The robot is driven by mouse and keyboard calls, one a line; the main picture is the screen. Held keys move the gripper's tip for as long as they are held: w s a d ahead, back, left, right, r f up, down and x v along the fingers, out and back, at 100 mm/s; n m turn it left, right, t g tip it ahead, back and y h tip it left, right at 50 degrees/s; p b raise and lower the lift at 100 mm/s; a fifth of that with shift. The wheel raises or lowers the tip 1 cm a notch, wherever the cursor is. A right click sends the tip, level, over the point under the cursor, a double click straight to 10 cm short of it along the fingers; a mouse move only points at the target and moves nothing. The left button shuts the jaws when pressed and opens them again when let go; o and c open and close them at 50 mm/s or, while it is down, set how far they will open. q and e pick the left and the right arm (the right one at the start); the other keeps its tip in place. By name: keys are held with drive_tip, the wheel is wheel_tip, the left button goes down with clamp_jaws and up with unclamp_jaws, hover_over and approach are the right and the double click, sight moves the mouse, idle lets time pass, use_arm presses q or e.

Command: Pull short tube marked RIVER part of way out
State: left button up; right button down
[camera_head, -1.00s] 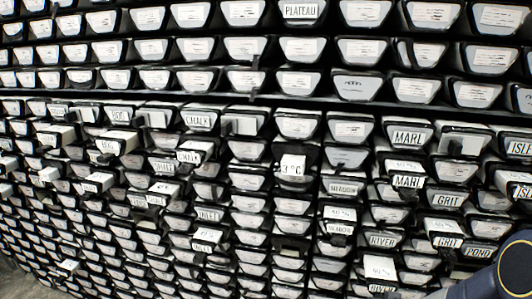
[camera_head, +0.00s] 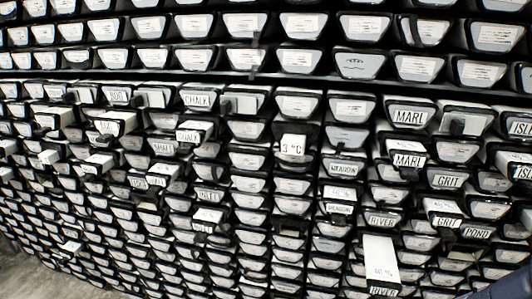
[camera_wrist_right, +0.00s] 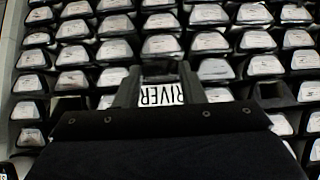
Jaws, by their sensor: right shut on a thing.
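Two tubes marked RIVER show in the head view. The upper one (camera_head: 382,220) sits in the rack at the lower right. The lower one (camera_head: 381,260) sticks out toward me, with a long white top face showing and its label at the bottom edge. In the right wrist view, my right gripper (camera_wrist_right: 159,88) is shut on a tube end whose RIVER label (camera_wrist_right: 161,95) shows between the fingers. This looks like the lower RIVER tube, but the head view does not show the fingers. My left gripper is in neither view.
The rack is packed with rows of labelled tube ends. A dark bracket-like part (camera_wrist_right: 272,95) lies right of my gripper in the wrist view.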

drive_tip(key=shift+s+a, duration=0.25)
drive_tip(key=shift+s, duration=0.8)
drive_tip(key=shift+s+a, duration=0.25)
drive_tip(key=shift+s, duration=0.75)
